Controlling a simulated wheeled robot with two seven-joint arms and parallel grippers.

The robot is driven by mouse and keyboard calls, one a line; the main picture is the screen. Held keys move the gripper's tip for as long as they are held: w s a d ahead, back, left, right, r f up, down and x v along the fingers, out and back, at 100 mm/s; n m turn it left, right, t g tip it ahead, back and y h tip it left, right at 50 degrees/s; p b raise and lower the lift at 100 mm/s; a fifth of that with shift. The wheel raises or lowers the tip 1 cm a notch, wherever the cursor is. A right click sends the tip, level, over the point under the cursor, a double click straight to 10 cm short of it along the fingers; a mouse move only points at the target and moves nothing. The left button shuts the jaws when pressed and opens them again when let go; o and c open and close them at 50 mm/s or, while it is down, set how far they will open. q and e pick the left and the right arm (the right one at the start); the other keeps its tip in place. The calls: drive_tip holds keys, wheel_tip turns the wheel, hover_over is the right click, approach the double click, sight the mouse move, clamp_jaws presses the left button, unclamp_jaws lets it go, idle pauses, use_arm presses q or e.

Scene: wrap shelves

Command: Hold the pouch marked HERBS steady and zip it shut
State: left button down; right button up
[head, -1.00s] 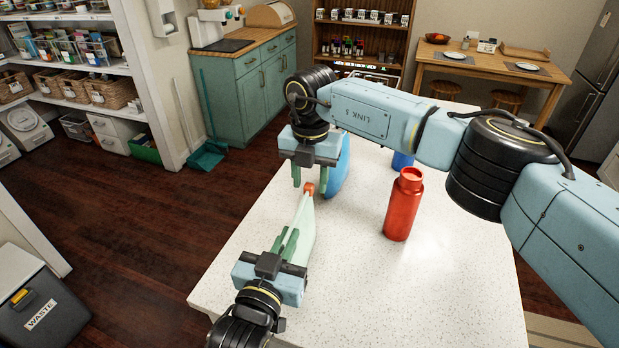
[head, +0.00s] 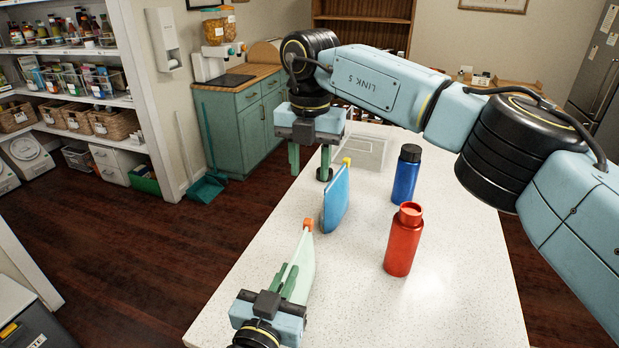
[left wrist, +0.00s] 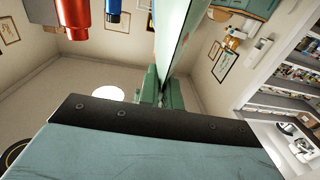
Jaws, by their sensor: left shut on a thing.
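A pale green pouch (head: 301,263) stands on edge above the near left of the white table. No marking on it is readable from here. An orange slider (head: 308,225) sits at the far end of its top edge. My left gripper (head: 287,283) is shut on the pouch's near end; the left wrist view shows the pouch (left wrist: 184,38) edge-on between the fingers. My right gripper (head: 310,161) hangs above the table beyond the slider, clear of it. Its fingers are apart and empty.
A blue pouch (head: 336,200) with a yellow slider (head: 346,162) stands just behind the pale pouch, near my right gripper. A red bottle (head: 403,243) and a blue bottle (head: 405,178) stand to the right. A clear box (head: 372,152) is at the back. The table's near right is bare.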

use_arm(q)
drive_tip(key=shift+f, duration=0.15)
drive_tip(key=c, duration=1.5)
unclamp_jaws()
